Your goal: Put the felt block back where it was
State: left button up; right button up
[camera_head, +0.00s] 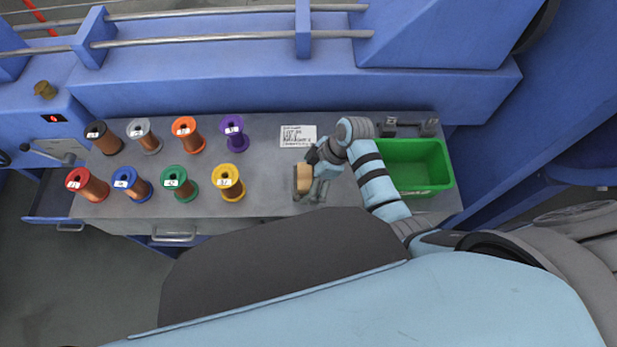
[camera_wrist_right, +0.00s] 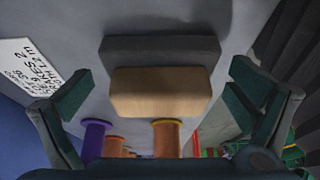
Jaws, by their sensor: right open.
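The felt block shows in the head view (camera_head: 304,178) as a tan wooden block with a dark grey layer, at the middle of the grey bench near its front edge. In the right wrist view, the block (camera_wrist_right: 160,92) lies centred between the fingers, its grey layer behind the tan part. My right gripper (camera_head: 318,184) is open at the block, one finger on each side. In the right wrist view gaps show between the block and both fingers. I cannot tell the exact height of the fingers. My left gripper is not in view.
Several coloured spools stand in two rows at the left, the yellow one (camera_head: 229,183) nearest. A printed label card (camera_head: 298,136) lies behind the block. A green bin (camera_head: 447,178) stands to the right, with a grey metal fixture (camera_head: 408,127) behind it. Bench between yellow spool and block is clear.

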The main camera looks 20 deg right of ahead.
jog(key=p+v, duration=0.3)
jog(key=v, duration=0.8)
jog(key=shift+d, duration=0.1)
